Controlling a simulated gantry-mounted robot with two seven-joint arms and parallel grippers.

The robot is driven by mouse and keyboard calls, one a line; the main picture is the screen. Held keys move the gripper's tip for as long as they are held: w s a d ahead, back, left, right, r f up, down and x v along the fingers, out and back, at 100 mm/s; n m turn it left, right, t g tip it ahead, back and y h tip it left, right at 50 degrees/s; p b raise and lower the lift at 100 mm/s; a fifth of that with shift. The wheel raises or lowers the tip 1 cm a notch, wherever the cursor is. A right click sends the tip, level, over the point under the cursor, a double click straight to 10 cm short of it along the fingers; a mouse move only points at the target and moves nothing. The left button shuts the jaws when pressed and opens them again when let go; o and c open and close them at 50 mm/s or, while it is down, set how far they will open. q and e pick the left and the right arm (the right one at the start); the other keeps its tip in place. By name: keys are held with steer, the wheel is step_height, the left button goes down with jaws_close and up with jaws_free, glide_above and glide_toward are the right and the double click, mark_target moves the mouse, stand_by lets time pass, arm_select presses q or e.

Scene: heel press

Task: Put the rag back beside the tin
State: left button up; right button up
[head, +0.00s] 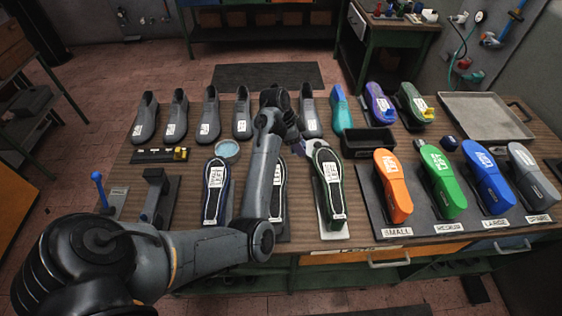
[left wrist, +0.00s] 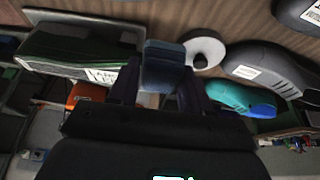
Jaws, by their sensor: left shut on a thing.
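My left gripper (head: 301,147) is over the middle of the bench, close to the black shoe with a green-edged sole (head: 328,182). In the left wrist view its fingers (left wrist: 160,88) are shut on a dark blue-grey, folded-looking piece (left wrist: 165,58), which looks like the rag. In the head view the gripper mostly hides this piece. A round tin with a pale blue top (head: 227,149) stands to the left, behind the blue-edged shoe (head: 216,190). A white round thing with a dark centre (left wrist: 205,49) shows just past the held piece. My right gripper is not in view.
Grey shoes (head: 209,114) and a teal form (head: 341,107) line the back. A black bin (head: 368,142) stands right of the gripper. Coloured forms, orange (head: 392,186) to grey, stand on a labelled board at right. A metal tray (head: 485,115) lies behind them.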

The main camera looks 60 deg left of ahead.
arm_select(q)
steer(key=shift+s+a+f, duration=0.1)
steer(key=shift+f, duration=0.4)
steer(key=shift+a+f+b, duration=0.2)
steer(key=shift+b, duration=0.15)
steer(key=a+f, duration=0.2)
steer(key=a, duration=0.1)
steer(key=s+a+f, duration=0.1)
steer(key=a+f, duration=0.1)
steer(key=a, duration=0.2)
steer(key=a+f, duration=0.2)
steer(key=a, duration=0.2)
steer(key=shift+s+f+b, duration=0.2)
steer(key=shift+f+b, duration=0.1)
steer(key=shift+f, duration=2.05)
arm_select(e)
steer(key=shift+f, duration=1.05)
arm_select(q)
steer(key=shift+f, duration=0.1)
steer(key=o, duration=0.9)
steer(key=shift+o, duration=0.2)
